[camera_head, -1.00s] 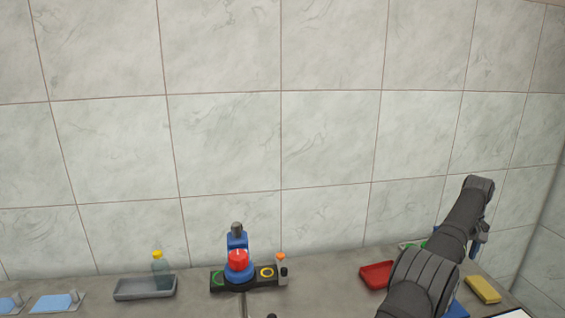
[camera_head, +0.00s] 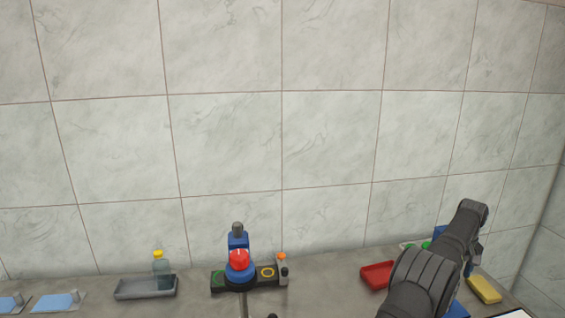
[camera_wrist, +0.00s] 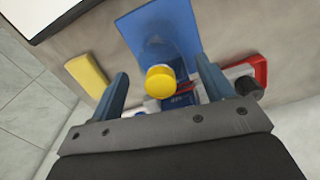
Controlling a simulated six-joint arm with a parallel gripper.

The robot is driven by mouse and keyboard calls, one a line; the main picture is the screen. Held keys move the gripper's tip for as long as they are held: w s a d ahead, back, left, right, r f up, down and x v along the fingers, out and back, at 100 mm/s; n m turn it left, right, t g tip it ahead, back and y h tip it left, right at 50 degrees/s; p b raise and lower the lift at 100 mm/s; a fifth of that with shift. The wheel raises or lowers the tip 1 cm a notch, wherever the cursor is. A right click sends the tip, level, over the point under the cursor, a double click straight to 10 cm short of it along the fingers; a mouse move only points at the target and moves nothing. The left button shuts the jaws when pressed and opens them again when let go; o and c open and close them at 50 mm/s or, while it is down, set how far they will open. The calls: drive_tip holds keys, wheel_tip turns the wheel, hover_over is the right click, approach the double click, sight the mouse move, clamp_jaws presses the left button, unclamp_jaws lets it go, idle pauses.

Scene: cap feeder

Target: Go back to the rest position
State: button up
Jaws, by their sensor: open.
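My gripper (camera_wrist: 162,67) is open, its two blue-grey fingers spread apart in the wrist view. In the head view my arm reaches over the right end of the counter, and the gripper is mostly hidden there behind the arm.
A red tray (camera_head: 376,275) and a yellow block (camera_head: 484,289) lie near my arm. A blue plate (camera_wrist: 150,28) shows in the wrist view. A feeder with a red dome (camera_head: 239,259) stands mid-counter; a grey tray (camera_head: 130,291) with a yellow-capped bottle (camera_head: 160,265) is left.

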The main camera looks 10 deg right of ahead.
drive_tip(key=s+r, duration=0.8)
drive_tip(key=s, duration=0.4)
drive_tip(key=s+a+f+m, duration=0.1)
drive_tip(key=s+a+m, duration=0.1)
drive_tip(key=a+m, duration=0.4)
drive_tip(key=s+a+f+m, duration=0.2)
drive_tip(key=a+m, duration=0.4)
drive_tip(key=m, duration=0.5)
drive_tip(key=shift+s+a+m, duration=0.25)
drive_tip(key=shift+s+m, duration=0.1)
drive_tip(key=shift+m, duration=0.05)
